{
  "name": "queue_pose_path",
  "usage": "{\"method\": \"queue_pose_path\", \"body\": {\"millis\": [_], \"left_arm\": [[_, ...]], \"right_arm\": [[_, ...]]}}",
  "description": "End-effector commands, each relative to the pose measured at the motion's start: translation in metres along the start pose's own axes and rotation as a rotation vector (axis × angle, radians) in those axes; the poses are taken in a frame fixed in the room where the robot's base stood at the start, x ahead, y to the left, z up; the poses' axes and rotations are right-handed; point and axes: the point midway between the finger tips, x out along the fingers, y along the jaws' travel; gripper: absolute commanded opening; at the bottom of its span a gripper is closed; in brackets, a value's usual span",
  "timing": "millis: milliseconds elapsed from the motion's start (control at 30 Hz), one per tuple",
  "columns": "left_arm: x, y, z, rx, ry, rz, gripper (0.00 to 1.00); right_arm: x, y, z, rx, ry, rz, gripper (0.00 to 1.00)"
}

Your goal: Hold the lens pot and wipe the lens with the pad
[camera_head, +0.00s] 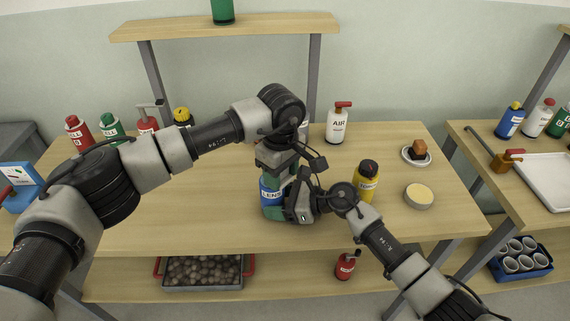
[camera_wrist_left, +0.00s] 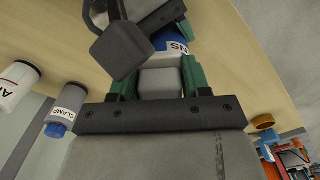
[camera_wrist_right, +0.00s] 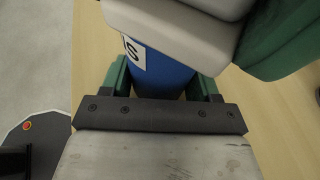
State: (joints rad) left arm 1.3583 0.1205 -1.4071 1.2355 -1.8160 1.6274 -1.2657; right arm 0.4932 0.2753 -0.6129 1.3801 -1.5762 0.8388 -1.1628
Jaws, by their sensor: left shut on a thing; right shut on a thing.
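The lens pot (camera_head: 269,194), blue with a white "LENS" label, stands upright near the table's front middle. My right gripper (camera_head: 279,208) is shut around its body low down; in the right wrist view the blue pot (camera_wrist_right: 160,75) sits between the green fingers. My left gripper (camera_head: 277,176) points down just above the pot, shut on the pad (camera_wrist_left: 162,78), a pale grey block between its green fingers in the left wrist view. The pad is at the pot's top; whether it touches the lens is hidden. The lens itself is hidden.
A yellow bottle (camera_head: 366,182) stands close right of my right gripper. A round tin (camera_head: 418,196), a small saucer (camera_head: 408,157) with a brown block and an AIR bottle (camera_head: 338,124) stand further off. Several bottles line the back left. The table's left middle is clear under my left arm.

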Motion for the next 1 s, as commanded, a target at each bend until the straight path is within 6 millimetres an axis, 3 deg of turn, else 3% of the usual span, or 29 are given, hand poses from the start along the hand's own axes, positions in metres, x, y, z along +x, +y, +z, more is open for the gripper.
{"method": "queue_pose_path", "body": {"millis": [533, 1000], "left_arm": [[0.001, -0.036, -0.037, -0.002, 0.0, -0.003, 0.25], [0.001, -0.005, -0.004, 0.001, -0.001, -0.002, 0.25]], "right_arm": [[0.0, 0.0, 0.0, 0.0, 0.0, 0.0, 0.48], [0.0, 0.0, 0.0, 0.0, 0.0, -0.001, 0.48]]}}
